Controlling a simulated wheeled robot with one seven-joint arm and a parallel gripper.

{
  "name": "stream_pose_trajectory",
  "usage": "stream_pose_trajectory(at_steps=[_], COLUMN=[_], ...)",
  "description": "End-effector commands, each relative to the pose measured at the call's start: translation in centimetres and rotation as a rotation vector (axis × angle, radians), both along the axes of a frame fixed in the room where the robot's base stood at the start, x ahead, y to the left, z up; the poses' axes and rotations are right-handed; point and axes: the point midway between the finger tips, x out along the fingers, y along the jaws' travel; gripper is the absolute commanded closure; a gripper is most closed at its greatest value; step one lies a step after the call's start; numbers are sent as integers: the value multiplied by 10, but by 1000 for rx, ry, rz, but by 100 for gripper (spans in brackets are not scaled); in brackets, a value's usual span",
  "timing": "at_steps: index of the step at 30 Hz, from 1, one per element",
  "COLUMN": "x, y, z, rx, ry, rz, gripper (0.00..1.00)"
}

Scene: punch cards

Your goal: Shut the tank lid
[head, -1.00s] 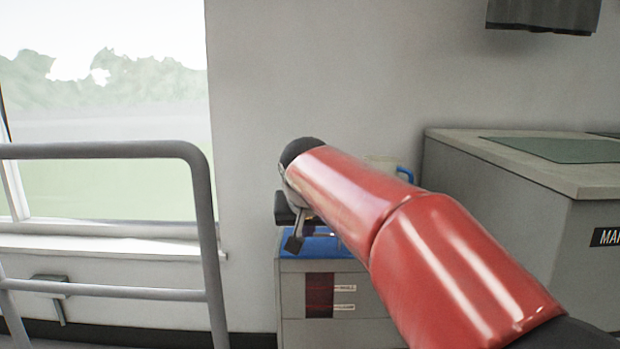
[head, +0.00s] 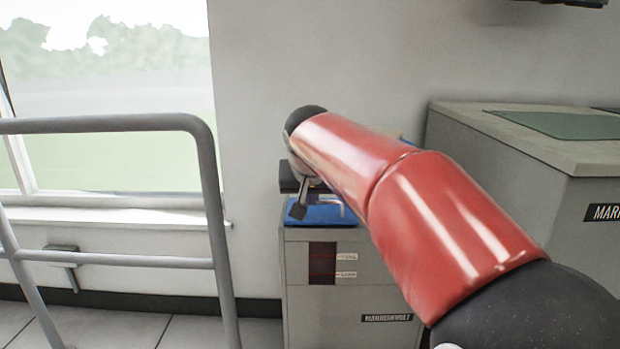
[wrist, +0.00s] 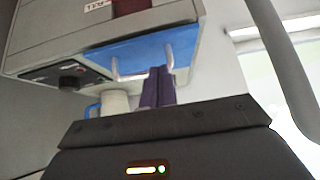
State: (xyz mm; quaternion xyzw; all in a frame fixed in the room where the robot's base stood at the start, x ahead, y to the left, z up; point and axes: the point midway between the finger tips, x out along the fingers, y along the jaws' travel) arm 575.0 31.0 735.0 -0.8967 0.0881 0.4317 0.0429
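A grey cabinet (head: 300,262) with a red gauge window (head: 322,263) stands against the wall; I take it as the tank. A blue panel (head: 325,215), apparently its lid, lies at its top, with a pale handle (head: 345,207) partly behind my arm. The wrist view shows the blue panel (wrist: 135,50) and two pale handle posts (wrist: 168,54). My gripper (head: 297,211) is over the left part of the panel. Its dark fingers (wrist: 158,88) look closed together with nothing visible between them, near one post. Whether they touch it is unclear. The panel's hinge is hidden.
A pale container (wrist: 115,101) with a blue handle shows beyond the panel in the wrist view. A larger grey cabinet (head: 500,175) stands at right. A grey rail (head: 205,190) stands at left before the window. Floor shows at lower left.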

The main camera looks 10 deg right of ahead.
Motion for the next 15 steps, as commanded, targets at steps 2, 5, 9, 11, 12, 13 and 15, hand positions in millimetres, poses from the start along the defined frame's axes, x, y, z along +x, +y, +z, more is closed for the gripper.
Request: stream_pose_trajectory(at_steps=[2, 5, 9, 11, 12, 13, 15], x=[3, -15, -48, -60, -67, -72, -81], y=[-4, -1, 6, 9, 10, 11, 13], z=[29, 24, 20, 19, 19, 18, 17], rx=[1, 0, 0, 0, 0, 0, 0], ry=[-13, -20, -23, -24, -25, -26, -26], rz=[-3, 2, 2, 2, 2, 2, 2], gripper=[100, 100, 100, 100, 100, 100, 100])
